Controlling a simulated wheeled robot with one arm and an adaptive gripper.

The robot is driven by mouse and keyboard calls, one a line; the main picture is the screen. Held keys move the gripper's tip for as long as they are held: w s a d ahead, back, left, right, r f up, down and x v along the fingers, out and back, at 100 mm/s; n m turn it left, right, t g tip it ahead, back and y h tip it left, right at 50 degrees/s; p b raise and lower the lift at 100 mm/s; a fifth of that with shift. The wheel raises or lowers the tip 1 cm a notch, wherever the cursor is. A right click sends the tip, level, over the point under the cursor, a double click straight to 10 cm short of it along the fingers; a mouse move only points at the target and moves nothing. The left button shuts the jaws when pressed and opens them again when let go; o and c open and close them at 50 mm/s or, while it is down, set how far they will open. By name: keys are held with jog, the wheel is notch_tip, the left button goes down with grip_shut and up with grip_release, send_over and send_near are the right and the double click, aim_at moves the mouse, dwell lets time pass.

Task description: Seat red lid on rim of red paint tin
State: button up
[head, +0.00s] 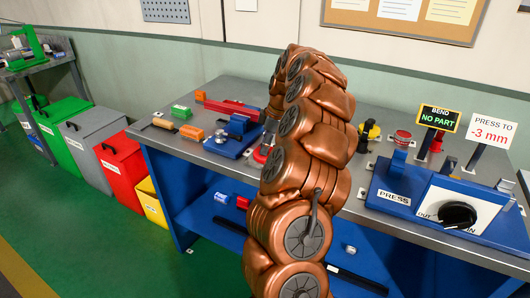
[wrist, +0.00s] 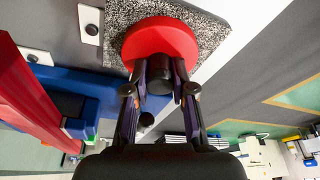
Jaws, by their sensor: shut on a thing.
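My gripper (wrist: 160,82) is shut on the dark knob in the middle of the round red lid (wrist: 160,38) in the wrist view. The lid is over a grey speckled patch (wrist: 205,35); what lies directly under it is hidden, and I cannot tell whether it touches anything. In the head view, part of a red round thing, apparently the lid (head: 262,153), shows left of my copper arm, near the blue fixture. My gripper is mostly hidden there by the arm. I cannot make out the red paint tin for certain; a small red round item (head: 402,138) stands behind the press.
The grey bench (head: 190,146) holds a blue vise-like fixture (head: 232,138), a long red block (head: 232,109), and green and orange blocks on the left. The blue press station (head: 395,195) with signs stands at right. Bins (head: 124,168) line the floor at left.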

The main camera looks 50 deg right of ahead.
grip_shut()
